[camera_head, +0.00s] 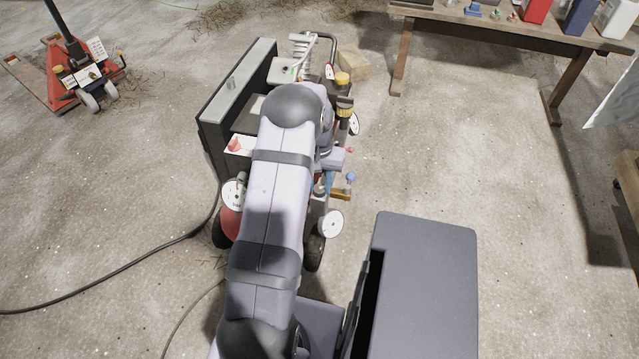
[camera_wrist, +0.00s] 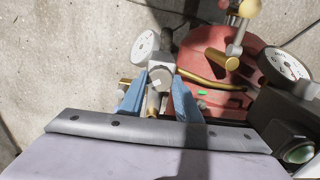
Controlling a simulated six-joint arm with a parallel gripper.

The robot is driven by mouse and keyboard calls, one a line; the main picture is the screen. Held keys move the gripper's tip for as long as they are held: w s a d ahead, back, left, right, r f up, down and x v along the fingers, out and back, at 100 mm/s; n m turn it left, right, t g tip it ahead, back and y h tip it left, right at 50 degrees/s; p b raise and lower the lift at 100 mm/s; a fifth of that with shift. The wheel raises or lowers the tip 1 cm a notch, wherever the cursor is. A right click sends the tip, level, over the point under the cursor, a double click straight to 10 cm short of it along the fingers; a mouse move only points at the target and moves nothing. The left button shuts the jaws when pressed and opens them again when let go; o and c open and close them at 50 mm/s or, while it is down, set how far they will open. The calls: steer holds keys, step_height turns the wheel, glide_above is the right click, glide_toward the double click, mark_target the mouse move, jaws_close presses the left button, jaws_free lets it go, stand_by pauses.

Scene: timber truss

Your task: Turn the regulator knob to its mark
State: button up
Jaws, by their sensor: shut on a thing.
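My gripper (camera_wrist: 158,98) shows in the wrist view as two blue fingers, one on each side of a grey round knob with a pale mark on its face. It is shut on this regulator knob (camera_wrist: 161,77). The mark it is to be turned to cannot be made out. A white dial gauge (camera_wrist: 145,46) sits just beyond the knob to the upper left. In the head view my arm covers the knob and most of the gripper. A white gauge (camera_head: 331,223) shows there beside the arm, at the compressor's right side.
The red tank (camera_wrist: 225,65) and a second gauge (camera_wrist: 285,66) are close to the gripper in the wrist view. A brass pipe runs beside the fingers. A workbench (camera_head: 500,27) with bottles stands at the upper right. A black hose (camera_head: 110,262) lies on the floor.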

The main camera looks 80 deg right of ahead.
mark_target(319, 188)
steer(key=n+p, duration=0.2)
steer(key=n, duration=0.3)
steer(key=shift+r+n, duration=0.1)
steer(key=shift+n, duration=0.2)
steer(key=n+p, duration=0.1)
steer(key=n, duration=0.4)
steer(key=shift+p, duration=0.35)
steer(key=shift+n, duration=0.3)
steer(key=o, duration=1.1)
steer(key=shift+c, duration=0.2)
steer(key=shift+r, duration=3.6)
